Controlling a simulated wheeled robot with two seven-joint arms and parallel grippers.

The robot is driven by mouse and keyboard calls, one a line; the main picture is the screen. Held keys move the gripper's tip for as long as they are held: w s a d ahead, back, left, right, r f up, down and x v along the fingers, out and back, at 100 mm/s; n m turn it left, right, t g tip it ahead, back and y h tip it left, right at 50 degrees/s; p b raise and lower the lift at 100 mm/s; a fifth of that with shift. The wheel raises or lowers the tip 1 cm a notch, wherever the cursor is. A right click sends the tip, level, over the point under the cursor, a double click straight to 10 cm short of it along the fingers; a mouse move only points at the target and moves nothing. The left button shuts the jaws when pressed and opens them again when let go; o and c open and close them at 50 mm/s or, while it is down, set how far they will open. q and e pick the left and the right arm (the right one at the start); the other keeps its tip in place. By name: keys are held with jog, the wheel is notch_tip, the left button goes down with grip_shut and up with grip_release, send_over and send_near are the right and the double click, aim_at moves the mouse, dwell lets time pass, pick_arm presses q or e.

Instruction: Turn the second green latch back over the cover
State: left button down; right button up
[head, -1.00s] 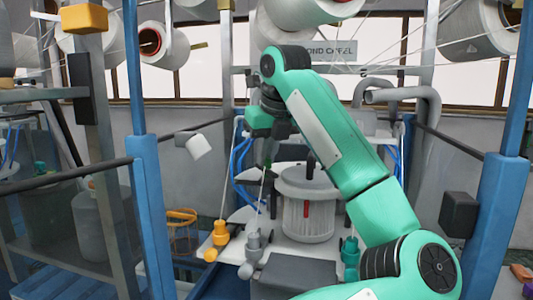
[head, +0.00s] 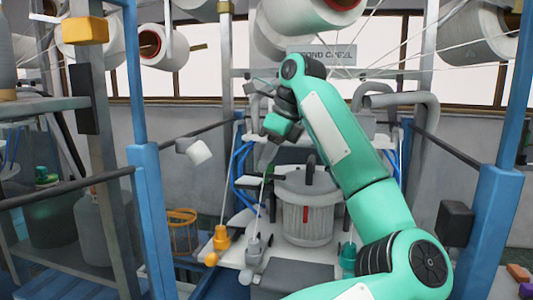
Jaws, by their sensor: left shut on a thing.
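The cover seems to be the round grey lid (head: 308,178) on a ribbed grey drum with a red stripe, at the middle of the machine. The tips are small and dark, so the exact grip is hard to see. I cannot tell a first latch from a second one. My right gripper is not in view.
Left of the drum stand an orange feeder (head: 221,238) and a grey feeder (head: 253,247) with thin upright rods. Yarn cones (head: 164,46) hang above. Blue posts (head: 153,215) flank the machine. A white cylinder (head: 200,151) juts out at left.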

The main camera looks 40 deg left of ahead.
pick_arm(q)
jog(key=shift+r+n, duration=0.15)
jog(key=shift+n, duration=0.35)
jog(key=shift+p, duration=0.3)
jog(key=c, duration=1.5)
grip_release()
jog(key=shift+w+d, duration=0.15)
jog(key=shift+d, duration=0.05)
jog(key=shift+a, duration=0.1)
